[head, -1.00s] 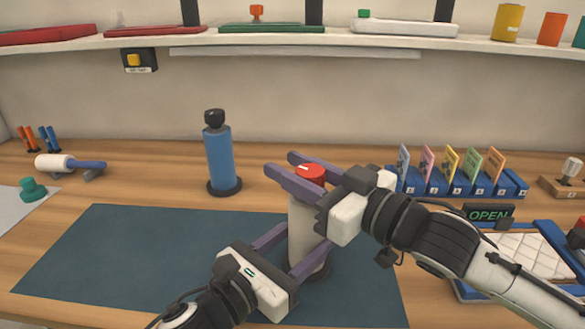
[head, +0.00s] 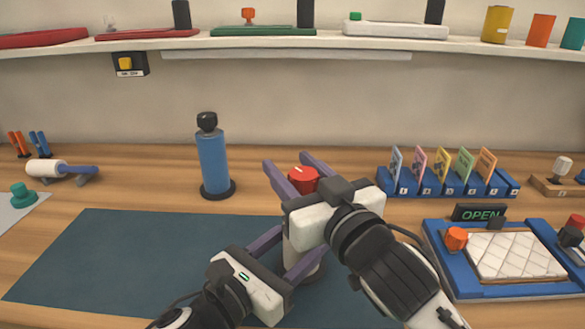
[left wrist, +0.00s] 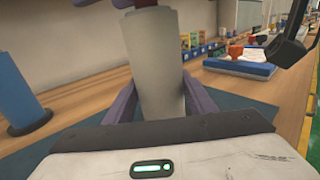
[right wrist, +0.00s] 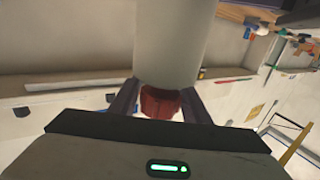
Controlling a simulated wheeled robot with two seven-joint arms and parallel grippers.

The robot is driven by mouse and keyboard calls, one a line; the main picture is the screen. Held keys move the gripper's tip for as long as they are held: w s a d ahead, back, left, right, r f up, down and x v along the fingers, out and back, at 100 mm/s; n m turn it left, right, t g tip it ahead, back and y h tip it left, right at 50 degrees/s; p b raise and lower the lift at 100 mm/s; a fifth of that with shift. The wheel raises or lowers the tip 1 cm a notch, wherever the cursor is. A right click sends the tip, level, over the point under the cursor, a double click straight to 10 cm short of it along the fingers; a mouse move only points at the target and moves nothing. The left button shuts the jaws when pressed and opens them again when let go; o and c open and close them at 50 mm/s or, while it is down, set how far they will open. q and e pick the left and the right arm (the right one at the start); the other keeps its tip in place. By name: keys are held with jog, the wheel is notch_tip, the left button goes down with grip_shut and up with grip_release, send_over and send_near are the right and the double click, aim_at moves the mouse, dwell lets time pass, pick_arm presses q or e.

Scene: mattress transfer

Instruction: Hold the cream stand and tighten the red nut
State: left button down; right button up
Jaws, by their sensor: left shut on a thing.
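The cream stand (head: 293,252) is upright on the bench, partly hidden by my right gripper. My left gripper (head: 302,243) is shut on its body; the left wrist view shows the stand (left wrist: 160,85) between the purple fingers. The red nut (head: 302,180) is at the top of the stand. My right gripper (head: 287,162) has its fingers on either side of the nut. The right wrist view shows the nut (right wrist: 160,102) between the fingers, against the stand (right wrist: 168,45). I cannot tell whether they press on it.
A blue bottle-like cylinder (head: 213,162) stands behind and left of the stand. A dark mat (head: 120,255) lies clear at the left. A blue tray (head: 445,275) with a white quilted pad (head: 515,255) lies at the right, and a blue card rack (head: 445,186) stands behind it.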

aim_at(310, 187)
pick_arm(q)
jog(key=shift+r, duration=0.25)
pick_arm(e)
jog(key=shift+o, duration=0.4)
jog(key=shift+s, duration=0.1)
jog(key=shift+s+d, duration=0.2)
jog(key=shift+s, duration=0.05)
jog(key=v, duration=0.6)
jog(key=shift+s+d+f, duration=0.1)
jog(key=shift+s+d, duration=0.15)
jog(key=shift+s, duration=0.05)
pick_arm(q)
jog(key=c, duration=0.7)
grip_release()
jog(key=shift+f, duration=0.1)
